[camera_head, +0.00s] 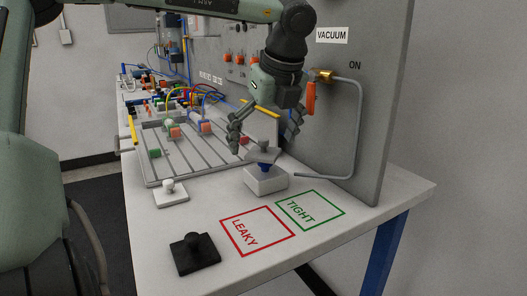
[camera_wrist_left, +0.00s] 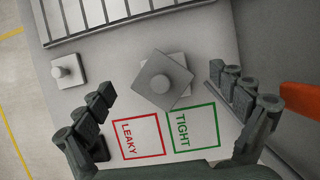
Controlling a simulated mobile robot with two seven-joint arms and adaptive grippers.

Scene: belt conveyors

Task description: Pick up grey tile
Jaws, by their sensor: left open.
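The grey tile (camera_head: 262,147) is a flat square plate with a round knob. It sits on the blue cup of a white block (camera_head: 265,180) beside the upright panel. In the left wrist view the grey tile (camera_wrist_left: 162,80) lies turned relative to the block under it. My left gripper (camera_head: 263,134) is open, its fingers apart on either side of the tile. The wrist view shows the tile between the spread fingers, with gaps on both sides. My right gripper is not in view.
A white tile with a knob (camera_head: 171,194) and a black one (camera_head: 195,253) lie on the table. A red LEAKY square (camera_head: 257,231) and a green TIGHT square (camera_head: 310,209) are empty. A slotted plate (camera_head: 190,159) lies behind. The grey panel (camera_head: 365,80) stands close right.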

